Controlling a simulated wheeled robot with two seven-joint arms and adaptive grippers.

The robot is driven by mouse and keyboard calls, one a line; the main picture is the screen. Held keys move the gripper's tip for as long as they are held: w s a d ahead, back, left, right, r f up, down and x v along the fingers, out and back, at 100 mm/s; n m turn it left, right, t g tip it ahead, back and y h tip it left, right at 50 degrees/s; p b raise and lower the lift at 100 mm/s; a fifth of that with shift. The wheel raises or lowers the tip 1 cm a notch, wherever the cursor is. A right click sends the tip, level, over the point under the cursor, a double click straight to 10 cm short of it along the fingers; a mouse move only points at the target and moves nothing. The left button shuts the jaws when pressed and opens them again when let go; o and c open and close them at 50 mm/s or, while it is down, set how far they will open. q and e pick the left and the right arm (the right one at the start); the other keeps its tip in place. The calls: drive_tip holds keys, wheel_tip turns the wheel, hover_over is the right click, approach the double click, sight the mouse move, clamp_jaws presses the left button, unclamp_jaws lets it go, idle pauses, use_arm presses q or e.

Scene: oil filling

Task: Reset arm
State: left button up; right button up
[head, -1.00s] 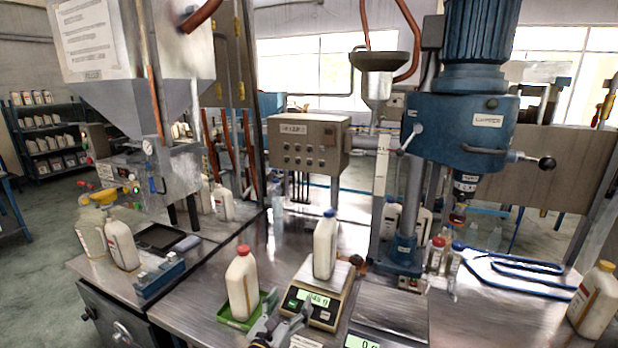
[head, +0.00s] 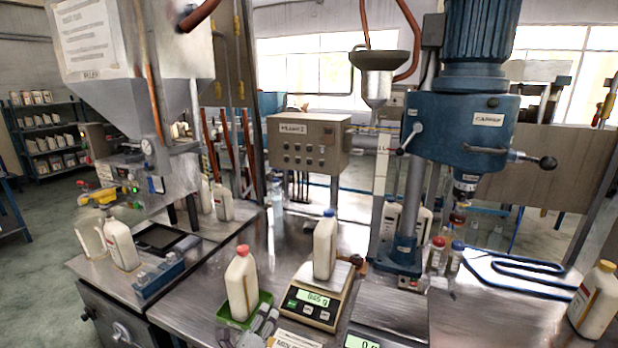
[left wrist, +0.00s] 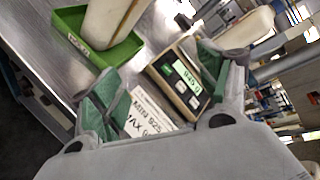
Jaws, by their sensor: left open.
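My left gripper (head: 262,328) is at the bottom edge of the head view, in front of the green tray and the scale. It is open and empty. In the left wrist view its green-padded fingers (left wrist: 163,90) are spread apart, with a printed label (left wrist: 148,112) and the scale visible between and beyond them. A white bottle with a red cap (head: 242,284) stands in the green tray (head: 262,299). A white bottle with a blue cap (head: 325,246) stands on the scale (head: 317,308). My right gripper is not in view.
A drill press (head: 405,220) stands behind the scales. A second scale (head: 365,339) is at the bottom edge. A yellow-capped bottle (head: 593,300) stands at far right. A filling machine (head: 165,85) is at left. The metal table is clear at front right.

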use_arm(q)
drive_tip(key=s+a+f+n+g, duration=0.3)
drive_tip(key=s+n+g, duration=0.1)
drive_tip(key=s+n, duration=0.4)
drive_tip(key=s+a+f+n+g+y, duration=0.1)
drive_tip(key=s+a+f+n+g, duration=0.2)
drive_tip(key=s+n, duration=0.4)
drive_tip(key=s+a+f+n+g, duration=0.3)
drive_tip(key=s+f+n+g, duration=0.1)
drive_tip(key=s+n, duration=0.4)
wheel_tip(320, 180, down, 33)
drive_tip(key=s+a+g, duration=0.1)
drive_tip(key=s, duration=0.2)
drive_tip(key=s+a+f, duration=0.2)
drive_tip(key=s+f, duration=0.7)
drive_tip(key=s, duration=0.1)
drive_tip(key=s+a+f+g, duration=0.1)
drive_tip(key=s+a+f, duration=0.2)
drive_tip(key=s+f, duration=0.7)
drive_tip(key=shift+s+a+f, duration=0.25)
drive_tip(key=shift+s+f, duration=0.05)
drive_tip(key=shift+s, duration=0.2)
idle(1.5)
